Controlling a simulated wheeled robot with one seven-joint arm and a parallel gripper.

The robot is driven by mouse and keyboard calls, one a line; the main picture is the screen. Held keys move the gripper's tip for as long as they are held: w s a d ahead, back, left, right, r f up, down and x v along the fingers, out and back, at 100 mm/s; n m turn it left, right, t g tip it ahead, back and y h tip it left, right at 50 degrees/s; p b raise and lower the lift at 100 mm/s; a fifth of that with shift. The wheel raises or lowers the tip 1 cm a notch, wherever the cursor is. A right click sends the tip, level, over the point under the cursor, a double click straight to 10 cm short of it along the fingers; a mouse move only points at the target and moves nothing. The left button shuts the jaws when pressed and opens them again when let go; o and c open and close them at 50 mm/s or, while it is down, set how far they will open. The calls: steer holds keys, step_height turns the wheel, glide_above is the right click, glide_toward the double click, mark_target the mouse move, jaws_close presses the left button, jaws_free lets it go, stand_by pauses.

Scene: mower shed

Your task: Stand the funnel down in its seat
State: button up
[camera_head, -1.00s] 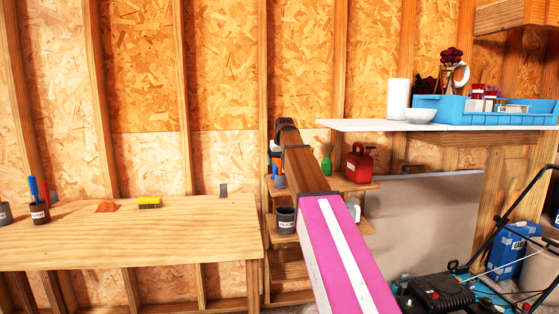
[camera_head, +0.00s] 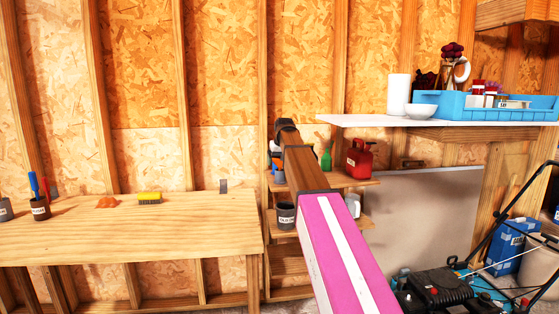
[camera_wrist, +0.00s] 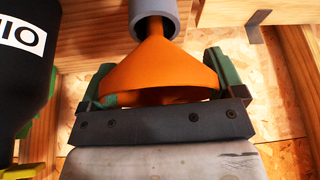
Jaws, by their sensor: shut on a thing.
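The orange funnel (camera_wrist: 160,68) fills the middle of the wrist view, its wide mouth toward my gripper and its narrow end away. My gripper (camera_wrist: 160,88) is shut on the funnel's wide part, with a green finger on each side. The funnel's narrow end meets a grey tube-like ring (camera_wrist: 153,10), which looks like the seat. The spout tip is hidden, and I cannot tell how deep it sits. In the head view my arm hides my gripper; only a small orange patch shows beside the arm's far end.
A black labelled bottle (camera_wrist: 25,65) stands close to the left finger. In the head view, a green bottle (camera_head: 326,159) and red can (camera_head: 359,160) stand on a small shelf, with a dark grey cup (camera_head: 285,217) below. The workbench (camera_head: 150,235) is mostly clear.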

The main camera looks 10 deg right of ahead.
steer(key=shift+f, duration=1.1)
steer(key=o, duration=0.7)
steer(key=shift+c, duration=0.2)
steer(key=v, duration=1)
steer(key=shift+s+r, duration=0.15)
steer(key=shift+r, duration=0.2)
steer(key=shift+s, duration=0.1)
